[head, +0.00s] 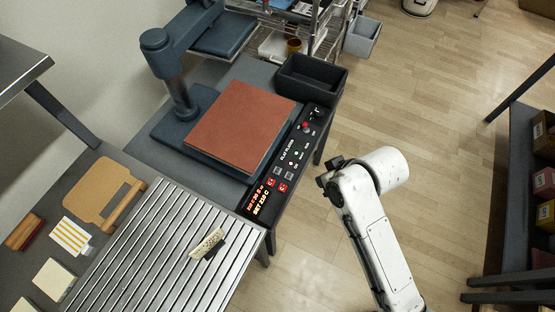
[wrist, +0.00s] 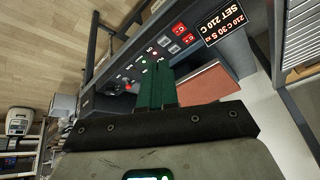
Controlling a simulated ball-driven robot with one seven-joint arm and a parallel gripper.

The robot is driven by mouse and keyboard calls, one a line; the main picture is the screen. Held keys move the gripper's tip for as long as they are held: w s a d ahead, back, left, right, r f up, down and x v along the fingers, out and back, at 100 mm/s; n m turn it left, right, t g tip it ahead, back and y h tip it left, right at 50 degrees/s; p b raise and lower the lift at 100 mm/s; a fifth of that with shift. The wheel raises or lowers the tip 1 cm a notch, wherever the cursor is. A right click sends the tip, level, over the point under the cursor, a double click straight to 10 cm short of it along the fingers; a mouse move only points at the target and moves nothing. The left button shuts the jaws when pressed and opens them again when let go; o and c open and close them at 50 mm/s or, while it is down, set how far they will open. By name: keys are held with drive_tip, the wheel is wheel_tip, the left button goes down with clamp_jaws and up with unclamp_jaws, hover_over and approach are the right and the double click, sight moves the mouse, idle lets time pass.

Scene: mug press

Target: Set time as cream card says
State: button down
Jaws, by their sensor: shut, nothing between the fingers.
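The press control panel (head: 288,165) is a long black strip along the press's front edge. Its lit display (head: 262,197) shows 210 C 30 S, with SET 210 C below; it also shows in the wrist view (wrist: 225,24). Red and grey buttons (wrist: 180,38) sit beside the display. My gripper (wrist: 156,66) has green fingers, closed together and empty, in front of the panel's middle; whether they touch it I cannot tell.
The press has a reddish-brown pad (head: 240,125) and a dark blue column. A black bin (head: 311,80) stands behind the panel. A ribbed metal rack (head: 150,250) holds a small speckled cream item (head: 207,243). Wooden floor is open at right, before a shelf.

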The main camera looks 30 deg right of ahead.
drive_tip(key=w+r+p, duration=0.2)
drive_tip(key=w, duration=0.2)
drive_tip(key=m+t+y, duration=0.1)
drive_tip(key=t+y, duration=0.1)
drive_tip(key=y, duration=0.3)
hover_over(280, 171)
wheel_tip(280, 171, down, 6)
drive_tip(key=shift+f, duration=0.2)
wheel_tip(280, 171, down, 9)
drive_tip(key=b, duration=0.8)
drive_tip(key=shift+r, duration=0.1)
idle(0.9)
drive_tip(key=shift+f+b, duration=0.3)
drive_tip(key=shift+f, duration=0.1)
drive_tip(key=shift+f+b, duration=0.35)
drive_tip(key=shift+f, duration=0.1)
idle(0.8)
drive_tip(key=shift+r, duration=0.1)
drive_tip(key=shift+s+r+p, duration=0.1)
drive_tip(key=shift+r+p, duration=0.65)
drive_tip(key=shift+p, duration=0.1)
